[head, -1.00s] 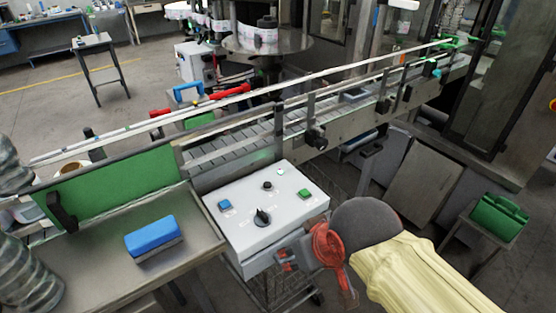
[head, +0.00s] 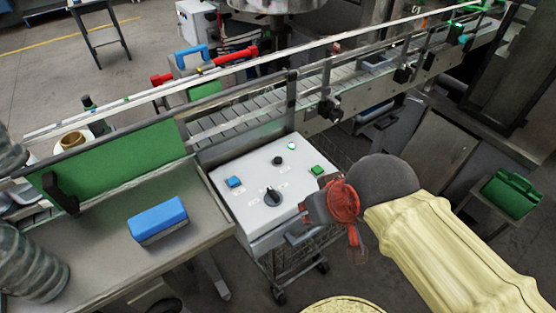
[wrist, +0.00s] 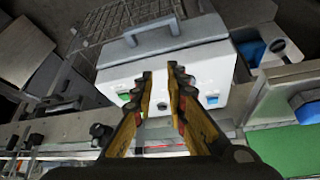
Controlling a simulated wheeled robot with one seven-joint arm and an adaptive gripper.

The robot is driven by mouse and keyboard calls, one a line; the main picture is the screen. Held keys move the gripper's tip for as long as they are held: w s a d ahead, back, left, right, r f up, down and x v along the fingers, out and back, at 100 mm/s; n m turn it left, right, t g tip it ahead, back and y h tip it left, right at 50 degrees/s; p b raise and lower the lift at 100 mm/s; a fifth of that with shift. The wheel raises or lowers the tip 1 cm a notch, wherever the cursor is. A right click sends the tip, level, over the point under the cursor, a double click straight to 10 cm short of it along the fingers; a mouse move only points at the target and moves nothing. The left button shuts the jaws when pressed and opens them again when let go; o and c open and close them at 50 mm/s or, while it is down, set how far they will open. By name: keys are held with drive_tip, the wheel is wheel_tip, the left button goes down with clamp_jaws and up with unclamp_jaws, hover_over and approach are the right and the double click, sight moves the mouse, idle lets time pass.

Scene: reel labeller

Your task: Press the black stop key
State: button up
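The black stop key (head: 278,160) is a small round button toward the back of a pale grey control box (head: 245,215). The box top also has a blue key (head: 234,182), a green key (head: 318,170), a white lamp (head: 291,146) and a black rotary knob (head: 272,196). My gripper (head: 308,210) is at the box's right front edge in the head view, apart from the black key. In the wrist view my gripper (wrist: 160,72) has its two fingers apart with nothing between them. There, a dark round button (wrist: 163,106) shows between the fingers, probably the black key.
A conveyor (head: 240,117) with rails runs behind the box. A steel table (head: 205,228) with a blue block (head: 157,218) stands left of it, near a green panel (head: 115,160). A grey handle (wrist: 150,30) sticks out of the box front. A green bin (head: 512,192) is at right.

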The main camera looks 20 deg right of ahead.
clamp_jaws()
idle(0.4)
idle(0.8)
